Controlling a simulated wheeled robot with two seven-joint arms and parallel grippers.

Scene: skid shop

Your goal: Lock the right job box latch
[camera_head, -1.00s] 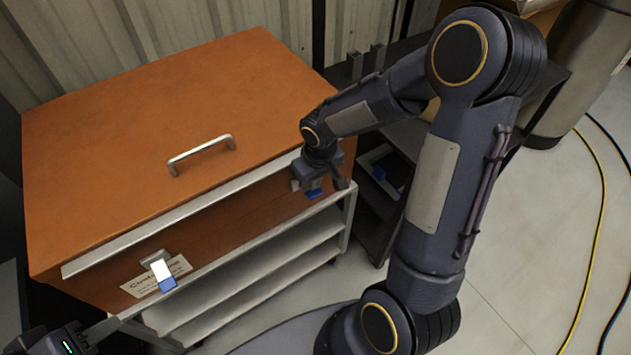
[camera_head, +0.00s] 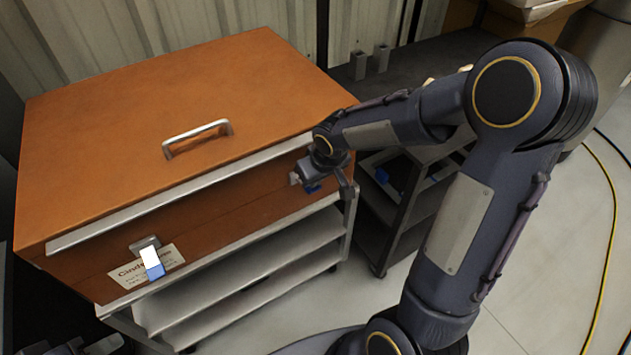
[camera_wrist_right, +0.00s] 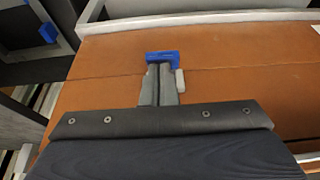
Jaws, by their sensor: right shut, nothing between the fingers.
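The orange-brown job box (camera_head: 170,110) stands with its lid down on a grey shelved cart. Its right latch (camera_head: 312,188) has a blue tab and sits at the right of the front face, partly hidden by my right gripper (camera_head: 325,185). In the right wrist view the latch's blue tab (camera_wrist_right: 163,57) lies right at the tips of my right gripper (camera_wrist_right: 160,75), which is shut and empty. The left latch (camera_head: 151,258), white with a blue end, hangs on the front face over a label. A bit of my left gripper (camera_head: 85,347) shows at the bottom left corner; its fingers are unclear.
A metal handle (camera_head: 197,137) sits on the lid. A dark shelf unit (camera_head: 395,225) with a blue item stands close to the right of the box. Yellow and black cables lie on the floor at far right.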

